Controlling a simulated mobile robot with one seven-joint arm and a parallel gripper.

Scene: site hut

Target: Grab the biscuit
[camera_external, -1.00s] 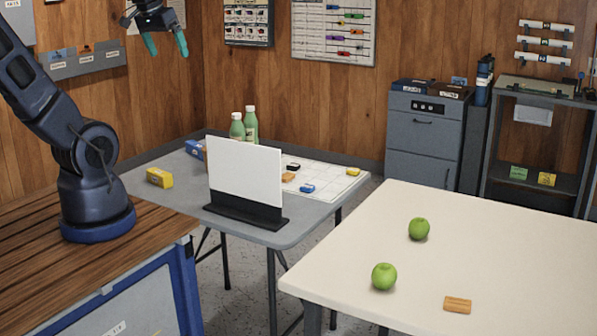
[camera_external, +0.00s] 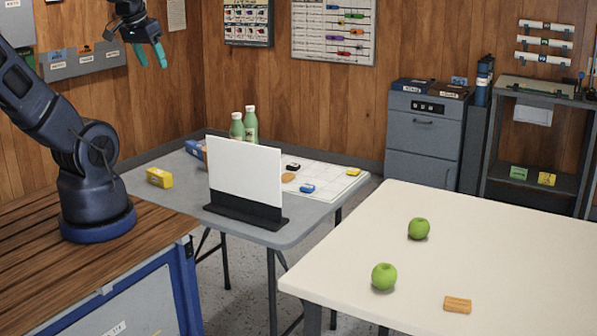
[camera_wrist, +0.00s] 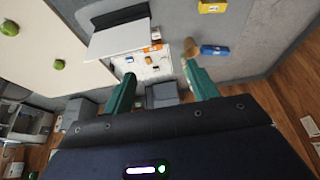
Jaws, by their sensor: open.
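A small tan-orange ridged block that looks like a biscuit (camera_external: 457,304) lies flat near the front edge of the white table (camera_external: 520,250). I do not make it out in the wrist view. Another small orange piece (camera_external: 288,177) lies on the white gridded mat (camera_external: 335,181) on the grey table; an orange piece beside the panel also shows in the wrist view (camera_wrist: 152,48). I cannot tell if that one is a biscuit. My gripper (camera_external: 151,63) is open and empty, high above the grey table's far left side. Its teal fingers (camera_wrist: 160,76) are spread in the wrist view.
Two green apples (camera_external: 419,229) (camera_external: 384,276) stand on the white table. A white upright panel (camera_external: 245,176) on a black base partly hides the mat. Two green bottles (camera_external: 251,124), a yellow box (camera_external: 159,178) and a blue box (camera_external: 195,149) stand on the grey table.

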